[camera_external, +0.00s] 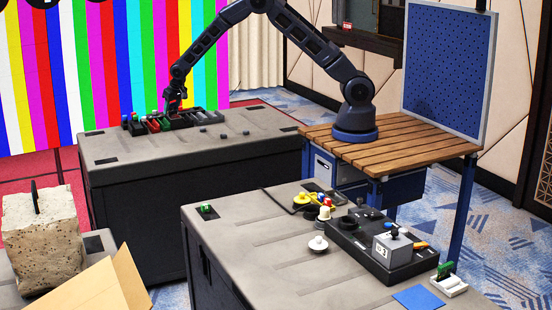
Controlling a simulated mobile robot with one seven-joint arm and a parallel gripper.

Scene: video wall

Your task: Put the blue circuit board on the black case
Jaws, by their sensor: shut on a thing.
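My gripper (173,108) is at the end of the arm, low over the row of small parts on the far black case (180,225), which has a grey top. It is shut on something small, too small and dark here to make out. A flat blue square (417,299) lies at the front right of the near black case (210,255). I cannot tell whether it is a circuit board. No other blue board is clearly seen on the cases.
A dark tray (207,117) with red, green and dark parts lies below my gripper. A stone block (40,232) stands left.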

